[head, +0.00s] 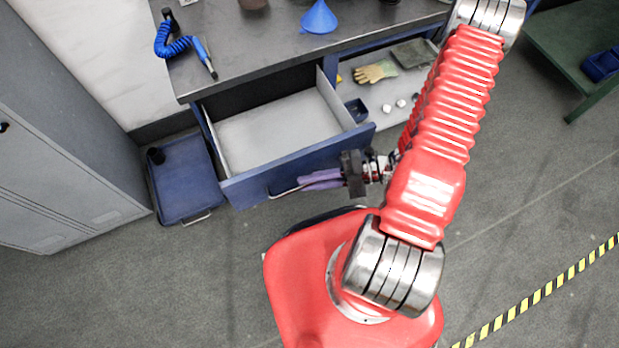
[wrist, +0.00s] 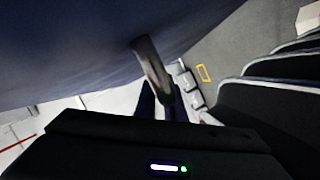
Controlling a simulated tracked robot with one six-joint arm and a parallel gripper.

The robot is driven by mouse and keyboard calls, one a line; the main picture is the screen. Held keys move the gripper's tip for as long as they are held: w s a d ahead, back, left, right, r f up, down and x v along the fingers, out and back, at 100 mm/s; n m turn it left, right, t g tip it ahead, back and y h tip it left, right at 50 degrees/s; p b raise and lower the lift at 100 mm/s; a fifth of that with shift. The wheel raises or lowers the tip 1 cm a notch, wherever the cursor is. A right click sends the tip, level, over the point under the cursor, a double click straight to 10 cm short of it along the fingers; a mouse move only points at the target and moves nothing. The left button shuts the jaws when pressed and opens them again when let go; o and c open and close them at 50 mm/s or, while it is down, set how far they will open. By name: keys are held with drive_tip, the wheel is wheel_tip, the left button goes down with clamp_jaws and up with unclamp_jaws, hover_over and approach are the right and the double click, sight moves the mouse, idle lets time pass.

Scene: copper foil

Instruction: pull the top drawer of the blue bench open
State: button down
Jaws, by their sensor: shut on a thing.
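The blue bench has a dark worktop (head: 270,50). Its top drawer (head: 243,189) is pulled far out, showing an empty light grey inside. The drawer's bar handle (head: 283,192) is on the blue front and also shows in the wrist view (wrist: 150,62). My gripper (head: 304,183), with purple fingers, is at the handle's right part. In the wrist view its fingers (wrist: 160,103) are shut on the handle. The fingers hide part of the handle.
A blue funnel (head: 319,18) and a coiled blue air hose (head: 172,45) lie on the worktop. A shelf with gloves (head: 375,72) is right of the drawer. A blue wheeled box (head: 185,180) and grey lockers (head: 60,130) stand left.

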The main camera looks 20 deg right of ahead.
drive_tip(key=shift+f, duration=0.15)
drive_tip(key=c, duration=2.1)
unclamp_jaws()
drive_tip(key=v, duration=1.3)
drive_tip(key=shift+d, duration=0.4)
